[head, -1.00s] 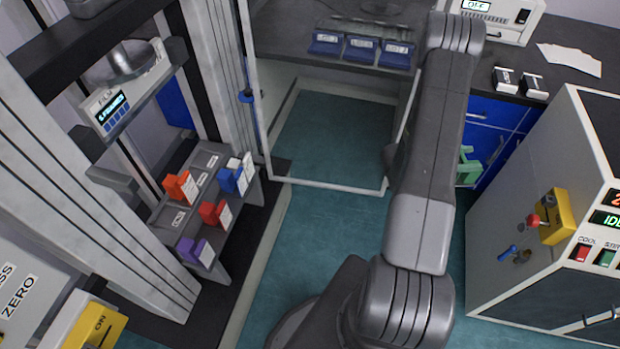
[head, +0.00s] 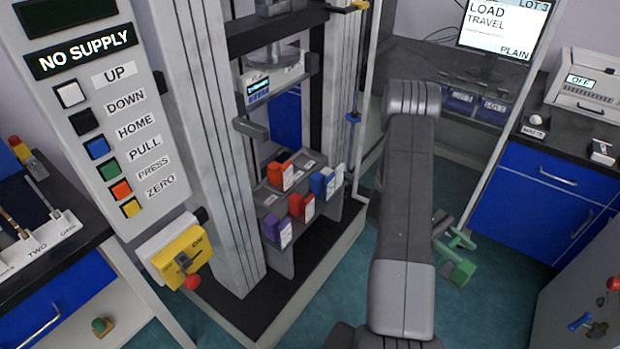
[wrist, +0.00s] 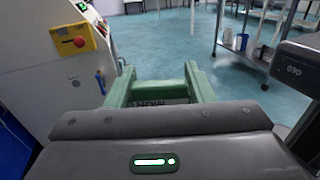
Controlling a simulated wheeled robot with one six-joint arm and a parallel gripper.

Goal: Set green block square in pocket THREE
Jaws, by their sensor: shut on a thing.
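My gripper (wrist: 157,84) reaches forward in the wrist view, with green parts at both sides. It is shut on the green block (wrist: 157,88), whose bar spans between these sides. Dark lettering shows below the bar, too small to read fully. Green parts also show right of my arm in the head view (head: 455,267), where block and fingers are hard to tell apart. The rack with the pockets (head: 284,246) stands left of my arm, well apart from the block. It holds orange (head: 281,173), red (head: 301,206), purple (head: 277,230) and blue (head: 322,183) blocks. Its pocket labels are unreadable.
The rack stands inside the testing frame, beside its thick grey column (head: 217,150). A button panel (head: 95,120) and a yellow switch box (head: 182,258) stand left of it. A blue cabinet (head: 555,185) is at right. Open floor (wrist: 165,45) lies beyond the gripper.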

